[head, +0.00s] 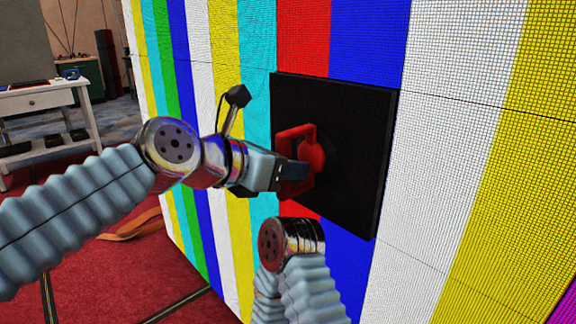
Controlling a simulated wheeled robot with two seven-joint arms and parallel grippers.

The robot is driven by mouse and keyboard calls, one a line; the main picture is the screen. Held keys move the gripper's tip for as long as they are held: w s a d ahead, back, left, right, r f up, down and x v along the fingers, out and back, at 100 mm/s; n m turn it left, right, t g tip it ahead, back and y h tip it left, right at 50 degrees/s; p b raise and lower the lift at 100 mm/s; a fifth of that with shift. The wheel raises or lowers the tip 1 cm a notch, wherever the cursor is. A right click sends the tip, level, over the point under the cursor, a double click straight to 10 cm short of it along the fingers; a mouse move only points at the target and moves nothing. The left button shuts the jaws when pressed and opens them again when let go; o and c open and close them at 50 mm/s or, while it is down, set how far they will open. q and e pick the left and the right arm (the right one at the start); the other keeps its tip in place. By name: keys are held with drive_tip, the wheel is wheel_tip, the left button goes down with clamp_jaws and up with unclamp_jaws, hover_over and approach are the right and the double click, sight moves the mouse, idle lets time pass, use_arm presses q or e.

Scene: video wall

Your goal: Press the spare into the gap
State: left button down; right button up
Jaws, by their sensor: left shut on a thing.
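The spare is a black square panel (355,140) with a red handle (312,150) on its front face. It is upright at the colour-striped video wall (440,120), over the red and blue stripes. Its side edge shows as a thin dark band, so its face stands a little proud of the wall. I cannot tell whether its back touches the wall. No gap shows; any gap behind the panel is hidden. My left gripper (292,174) reaches in from the left and is shut on the red handle. My right arm rises at the bottom middle, but its gripper does not show.
A white table (38,101) with a drawer stands at the far left. The floor is red carpet (110,270) with dark strips. An orange strap (132,226) lies near the wall's foot. My right arm's link is close below the panel. The wall to the right is clear.

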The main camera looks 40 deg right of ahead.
use_arm(q)
drive_tip(key=shift+d+r+p, duration=0.1)
drive_tip(key=shift+r+p, duration=0.05)
drive_tip(key=shift+p, duration=0.15)
idle(0.4)
drive_tip(key=shift+w+d+p, duration=0.1)
drive_tip(key=shift+d+p, duration=0.8)
drive_tip(key=shift+p, duration=0.15)
idle(2.2)
idle(1.4)
drive_tip(key=shift+b, duration=0.3)
drive_tip(key=shift+a, duration=0.15)
drive_tip(key=shift+a+b, duration=0.35)
drive_tip(key=shift+a, duration=0.5)
drive_tip(key=shift+a, duration=0.15)
